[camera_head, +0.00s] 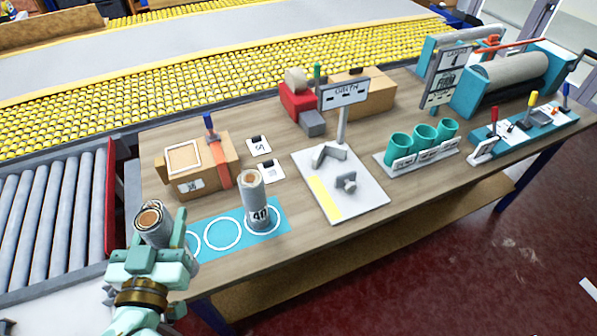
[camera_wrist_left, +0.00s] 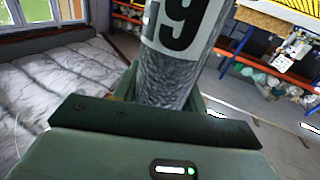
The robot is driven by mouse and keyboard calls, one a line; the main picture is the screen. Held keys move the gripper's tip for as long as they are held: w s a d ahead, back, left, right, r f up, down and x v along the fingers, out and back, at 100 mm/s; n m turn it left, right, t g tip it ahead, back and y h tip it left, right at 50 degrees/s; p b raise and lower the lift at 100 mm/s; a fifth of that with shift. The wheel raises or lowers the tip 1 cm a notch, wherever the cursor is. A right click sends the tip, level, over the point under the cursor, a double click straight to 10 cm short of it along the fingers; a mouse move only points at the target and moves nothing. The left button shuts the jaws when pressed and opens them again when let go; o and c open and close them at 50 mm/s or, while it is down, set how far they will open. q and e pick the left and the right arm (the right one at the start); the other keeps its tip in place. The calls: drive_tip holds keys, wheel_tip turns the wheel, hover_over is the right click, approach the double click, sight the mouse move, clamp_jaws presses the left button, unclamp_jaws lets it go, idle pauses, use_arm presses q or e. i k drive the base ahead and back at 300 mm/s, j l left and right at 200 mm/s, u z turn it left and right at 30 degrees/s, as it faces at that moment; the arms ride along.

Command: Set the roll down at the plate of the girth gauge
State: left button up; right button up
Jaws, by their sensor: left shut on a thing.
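My left gripper (camera_head: 160,247) is shut on a grey roll (camera_head: 151,222) with a brown core, held upright near the left front corner of the table. In the left wrist view the roll (camera_wrist_left: 165,75) stands between the fingers and its white label shows a "9". The girth gauge is a light grey plate (camera_head: 372,194) with a yellow strip, grey blocks and a post carrying a sign (camera_head: 343,93). It stands right of my left gripper, well apart from it. No roll is on the plate. My right gripper is not in view.
Another roll (camera_head: 256,200), marked "40", stands on the blue mat (camera_head: 215,251) with white circles, between gripper and gauge. A cardboard box (camera_head: 198,170) is behind the mat. Teal cups (camera_head: 424,136) stand right of the gauge, and a red and grey device (camera_head: 297,103) behind it.

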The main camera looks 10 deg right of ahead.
sight(332, 167)
drive_tip(key=i+l, duration=0.15)
drive_tip(key=l, duration=0.2)
drive_tip(key=i+l, duration=0.15)
drive_tip(key=l, duration=0.2)
drive_tip(key=i+l, duration=0.2)
drive_tip(key=l, duration=0.15)
drive_tip(key=i+l, duration=0.15)
drive_tip(key=l, duration=0.2)
drive_tip(key=i+l, duration=0.15)
drive_tip(key=l, duration=0.2)
drive_tip(key=i+l, duration=0.15)
drive_tip(key=l, duration=0.2)
drive_tip(key=u, duration=0.05)
